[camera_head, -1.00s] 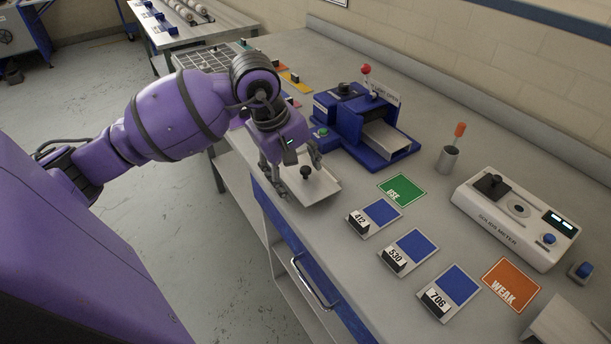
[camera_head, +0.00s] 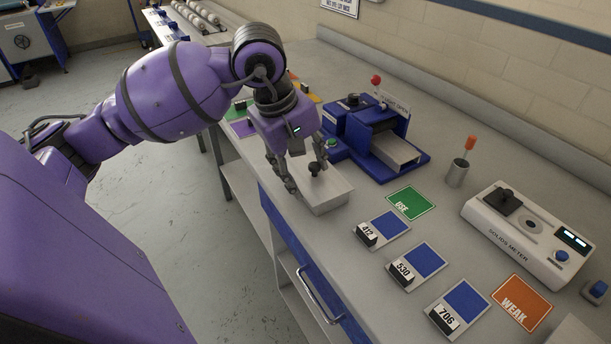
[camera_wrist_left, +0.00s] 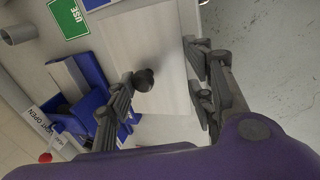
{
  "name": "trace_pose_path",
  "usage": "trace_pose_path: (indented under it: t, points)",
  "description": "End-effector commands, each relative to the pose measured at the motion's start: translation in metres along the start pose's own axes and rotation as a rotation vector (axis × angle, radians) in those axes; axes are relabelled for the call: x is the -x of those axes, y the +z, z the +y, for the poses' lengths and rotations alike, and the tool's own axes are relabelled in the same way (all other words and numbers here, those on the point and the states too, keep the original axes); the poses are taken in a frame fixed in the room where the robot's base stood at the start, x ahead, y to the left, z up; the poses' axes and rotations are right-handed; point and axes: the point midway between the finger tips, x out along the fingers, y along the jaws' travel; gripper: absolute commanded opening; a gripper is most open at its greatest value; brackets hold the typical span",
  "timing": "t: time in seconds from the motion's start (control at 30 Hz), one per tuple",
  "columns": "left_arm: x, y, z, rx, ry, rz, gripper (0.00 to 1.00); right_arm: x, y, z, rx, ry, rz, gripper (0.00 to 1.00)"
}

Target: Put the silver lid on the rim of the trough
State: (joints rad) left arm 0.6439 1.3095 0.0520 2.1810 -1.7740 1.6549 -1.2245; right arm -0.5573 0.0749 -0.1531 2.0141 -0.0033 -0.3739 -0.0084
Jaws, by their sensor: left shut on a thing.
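The silver lid (camera_head: 325,181) is a pale flat plate with a black knob (camera_head: 316,167). It lies at the bench's front edge, left of the green USE card. A pale side wall shows beneath it, probably the trough (camera_head: 333,203); the lid hides its inside. My left gripper (camera_head: 292,176) reaches down over the lid and is shut on it. In the left wrist view, its fingers (camera_wrist_left: 160,95) are on either side of the knob above the lid (camera_wrist_left: 158,45). Whether the lid rests on the rim or hovers just above, I cannot tell. My right gripper is out of view.
A blue machine (camera_head: 345,128) with a silver chute (camera_head: 396,150) stands behind the lid. To the right lie the green USE card (camera_head: 411,202), several numbered blue cards, an orange WEAK card (camera_head: 522,302) and the solids meter (camera_head: 527,235).

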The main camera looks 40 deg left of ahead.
Motion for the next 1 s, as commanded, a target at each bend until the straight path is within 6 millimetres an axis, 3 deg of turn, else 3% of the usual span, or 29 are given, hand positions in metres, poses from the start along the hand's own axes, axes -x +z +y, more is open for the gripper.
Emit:
trace_pose_path:
  t: [0.13, 0.4, 0.67, 0.83, 1.0]
  points:
    - [0.038, 0.027, -0.006, -0.007, 0.002, 0.006, 0.17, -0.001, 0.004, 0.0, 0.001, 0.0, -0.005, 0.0]
    - [0.07, 0.077, -0.029, -0.004, 0.002, 0.004, 0.17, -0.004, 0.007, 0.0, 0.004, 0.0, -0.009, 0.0]
    - [0.087, 0.097, -0.034, -0.003, 0.002, 0.001, 0.17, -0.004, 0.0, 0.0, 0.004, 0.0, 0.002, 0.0]
    - [0.087, 0.084, -0.012, 0.048, 0.002, 0.011, 0.17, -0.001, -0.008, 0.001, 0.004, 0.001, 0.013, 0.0]
    - [0.069, 0.038, 0.024, 0.096, -0.005, 0.021, 0.17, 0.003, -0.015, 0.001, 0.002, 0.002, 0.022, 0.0]
